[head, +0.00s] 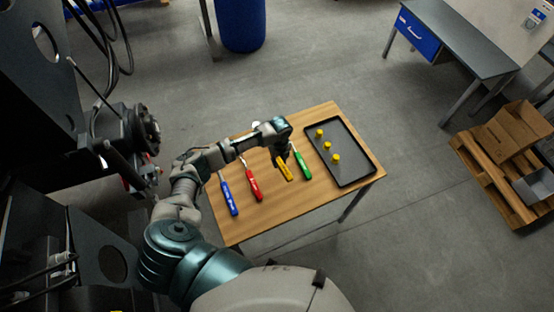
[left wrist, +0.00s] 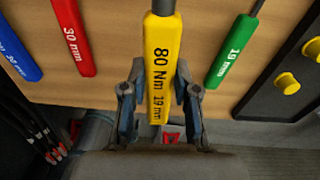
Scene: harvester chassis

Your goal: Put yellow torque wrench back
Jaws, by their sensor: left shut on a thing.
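The yellow torque wrench (head: 284,169) is in my left gripper (head: 283,155), over the wooden table (head: 328,202). In the left wrist view, the wrench's yellow handle (left wrist: 162,62), marked "80 Nm 19 mm", sits between the two fingers of the left gripper (left wrist: 159,95), which is shut on it. The wrench lies in line between the red and green tools; I cannot tell whether it touches the table. My right gripper is not in view.
A blue tool (head: 229,197), a red tool (head: 251,184) and a green tool (head: 301,166) lie on the table. A dark tray (head: 347,176) with three yellow knobs (head: 333,157) is at the right. Dark machinery (head: 90,130) stands at the left.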

